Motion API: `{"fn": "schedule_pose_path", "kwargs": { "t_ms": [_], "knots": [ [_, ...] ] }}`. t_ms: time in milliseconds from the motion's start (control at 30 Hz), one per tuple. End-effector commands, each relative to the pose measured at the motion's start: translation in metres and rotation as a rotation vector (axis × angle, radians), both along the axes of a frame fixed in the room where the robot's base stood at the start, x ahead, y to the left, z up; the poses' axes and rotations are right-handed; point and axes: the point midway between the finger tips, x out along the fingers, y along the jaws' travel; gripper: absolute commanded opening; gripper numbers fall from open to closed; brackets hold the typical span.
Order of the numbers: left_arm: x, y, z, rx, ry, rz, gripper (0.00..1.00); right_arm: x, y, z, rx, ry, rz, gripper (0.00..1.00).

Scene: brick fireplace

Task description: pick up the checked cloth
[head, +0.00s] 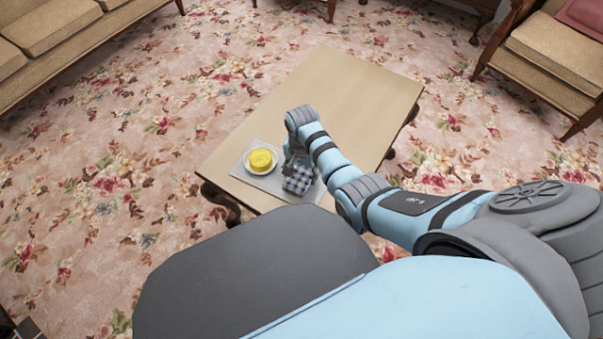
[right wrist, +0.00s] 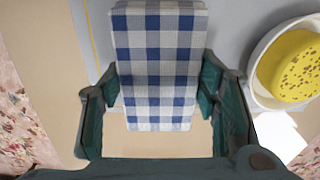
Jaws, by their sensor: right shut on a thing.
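The blue-and-white checked cloth (head: 298,180) is at the near end of the low table, over or on a grey mat (head: 268,184). In the right wrist view the folded cloth (right wrist: 157,62) sits between the two fingers of my right gripper (right wrist: 158,82), one on each side. My right gripper (head: 292,162) is shut on it. I cannot tell whether the cloth is clear of the mat. My left gripper is not in view.
A round yellow thing (head: 261,159) with brown spots sits in a white dish (head: 247,166) close left of the cloth. The rest of the wooden table (head: 345,85) is bare. A sofa (head: 50,30) and an armchair (head: 555,50) stand beyond on flowered carpet.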

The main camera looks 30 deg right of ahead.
Motion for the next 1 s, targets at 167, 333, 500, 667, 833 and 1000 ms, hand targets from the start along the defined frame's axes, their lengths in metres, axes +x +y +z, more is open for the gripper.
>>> {"fn": "schedule_pose_path", "kwargs": {
  "t_ms": [167, 333, 500, 667, 833, 1000],
  "knots": [
    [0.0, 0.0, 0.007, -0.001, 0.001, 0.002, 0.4, 0.0, 0.0, 0.009, 0.0, 0.0, 0.0, 0.24],
    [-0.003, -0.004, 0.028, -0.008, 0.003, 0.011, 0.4, 0.0, 0.0, 0.043, 0.0, -0.001, 0.0, 0.24],
    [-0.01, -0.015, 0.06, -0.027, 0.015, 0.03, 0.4, 0.001, 0.0, 0.099, 0.0, -0.003, 0.0, 0.24],
    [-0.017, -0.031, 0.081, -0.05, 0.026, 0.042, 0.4, 0.001, 0.0, 0.149, 0.0, -0.003, 0.0, 0.24],
    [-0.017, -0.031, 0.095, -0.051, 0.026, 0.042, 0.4, 0.001, 0.0, 0.185, 0.0, -0.002, 0.0, 0.24],
    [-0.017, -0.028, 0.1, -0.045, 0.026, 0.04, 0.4, 0.001, 0.0, 0.2, -0.001, -0.001, 0.0, 0.24]
  ]
}}
